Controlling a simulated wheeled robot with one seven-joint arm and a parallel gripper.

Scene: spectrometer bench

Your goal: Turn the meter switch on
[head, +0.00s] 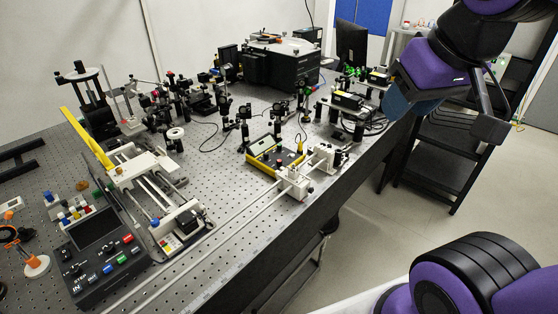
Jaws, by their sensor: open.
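A yellow-edged meter-like box (275,152) with a dark panel lies on the bench near its right edge. A black control box (98,262) with a screen, knobs and coloured buttons or sockets stands at the bench's front left. I cannot tell which of these carries the meter switch, and the switch and its position are too small to make out. My gripper (445,118) is open and empty at the upper right. In the picture it is beyond the bench's right edge, apart from both boxes.
The perforated optical bench (225,180) holds several posts and mounts. A rail assembly (150,180) with a yellow bar stands at the left, and a large black instrument (282,62) at the back. A dark shelf rack (447,150) stands right of the bench. The floor between is clear.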

